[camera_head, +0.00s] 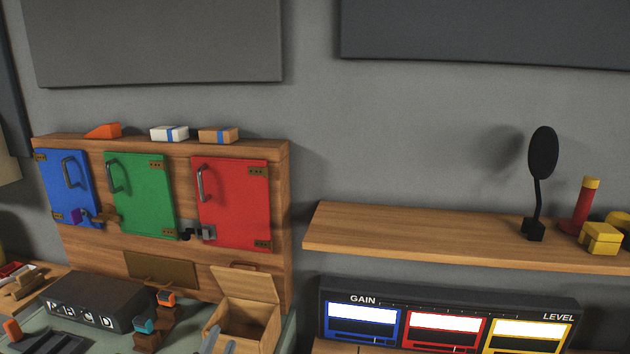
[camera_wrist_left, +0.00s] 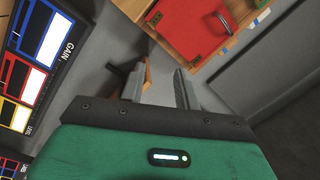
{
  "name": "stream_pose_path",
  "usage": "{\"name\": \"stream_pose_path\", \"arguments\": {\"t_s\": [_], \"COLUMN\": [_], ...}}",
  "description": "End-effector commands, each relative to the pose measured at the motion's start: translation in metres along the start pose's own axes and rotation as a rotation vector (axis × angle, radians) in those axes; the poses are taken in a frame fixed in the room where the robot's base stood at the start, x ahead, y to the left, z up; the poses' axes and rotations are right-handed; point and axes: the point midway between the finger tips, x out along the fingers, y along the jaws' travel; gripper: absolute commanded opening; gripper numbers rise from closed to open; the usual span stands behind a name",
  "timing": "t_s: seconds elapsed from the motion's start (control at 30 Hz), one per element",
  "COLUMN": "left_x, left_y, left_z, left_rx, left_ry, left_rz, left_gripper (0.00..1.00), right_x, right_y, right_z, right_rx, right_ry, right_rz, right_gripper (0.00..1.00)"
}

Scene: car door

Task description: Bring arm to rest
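My left gripper (camera_head: 219,343) shows only as grey fingertips at the bottom edge of the head view, in front of the open wooden box (camera_head: 250,322). In the left wrist view my left gripper (camera_wrist_left: 160,78) has its two grey fingers apart, with a gap between them. Nothing is clearly held; a brown wooden edge shows behind the fingers. The rest of my left arm is out of the head view. My right gripper is in neither view.
A wooden panel carries blue (camera_head: 70,188), green (camera_head: 142,195) and red (camera_head: 235,203) doors, all shut. A black box (camera_head: 95,302) and a small stepped stand (camera_head: 158,330) are left of the wooden box. A shelf (camera_head: 420,232) and a gain panel (camera_head: 450,320) are at right.

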Motion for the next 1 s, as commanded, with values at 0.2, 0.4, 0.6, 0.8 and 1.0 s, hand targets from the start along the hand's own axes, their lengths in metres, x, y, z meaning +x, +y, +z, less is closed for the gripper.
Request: {"name": "stream_pose_path", "arguments": {"t_s": [0.2,0.4,0.6,0.8,1.0], "left_x": [-0.09,-0.178,-0.25,-0.285,-0.275], "left_y": [0.071,0.116,0.139,0.164,0.208], "left_z": [0.092,0.127,0.137,0.147,0.175], "left_rx": [-0.371,-0.579,-0.7,-0.752,-0.745], "left_ry": [-0.472,-0.801,-1.036,-1.169,-1.181], "left_rz": [0.286,0.484,0.628,0.71,0.72], "left_gripper": [0.32,0.32,0.32,0.32,0.32], "right_x": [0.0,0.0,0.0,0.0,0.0], "right_y": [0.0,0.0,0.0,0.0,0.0], "right_z": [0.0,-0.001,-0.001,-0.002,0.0], "right_rx": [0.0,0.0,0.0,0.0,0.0], "right_ry": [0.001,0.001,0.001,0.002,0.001], "right_rz": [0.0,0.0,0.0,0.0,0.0], "right_gripper": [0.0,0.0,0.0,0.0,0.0]}}
